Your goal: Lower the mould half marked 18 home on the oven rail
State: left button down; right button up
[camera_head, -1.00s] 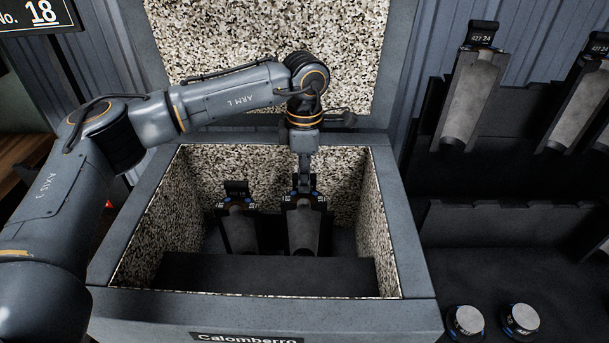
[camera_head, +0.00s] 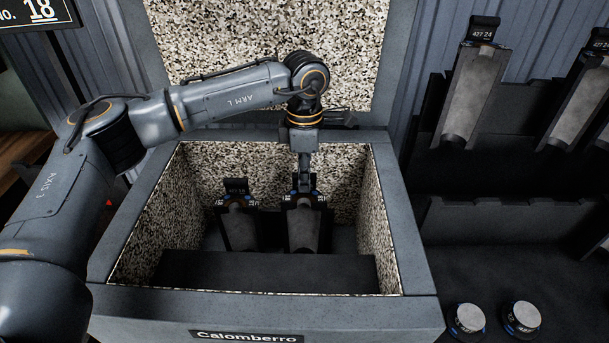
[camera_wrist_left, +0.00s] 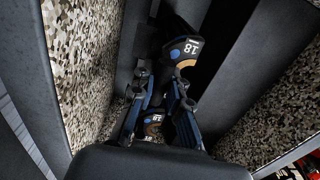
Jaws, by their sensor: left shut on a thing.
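My left gripper (camera_head: 304,184) reaches down into the open oven and is shut on the top of a grey mould half (camera_head: 304,228) in a dark holder. My right gripper is not in view.
The oven (camera_head: 415,255) has speckled inner walls and a raised lid (camera_head: 350,50) behind my arm. Its walls stand close around the gripper. A rack at the right holds other mould halves (camera_head: 472,95). Two round capped parts (camera_head: 468,319) (camera_head: 521,318) stand at the lower right.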

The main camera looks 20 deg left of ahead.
pick_arm(q)
jog(key=shift+f+b, duration=0.45)
jog(key=shift+b, duration=0.05)
dwell(1.0)
jog(key=shift+w, duration=0.1)
jog(key=c, duration=1.2)
grip_release()
jog(key=shift+s+d, duration=0.1)
jog(key=shift+s, duration=0.1)
jog(key=shift+f, duration=0.4)
notch_tip(320, 180, up, 13)
jog(key=shift+w+f, duration=0.15)
jog(key=shift+f, duration=0.05)
jog(key=shift+r, duration=0.1)
jog(key=shift+r+p, duration=2.9)
jog(key=shift+r, duration=0.5)
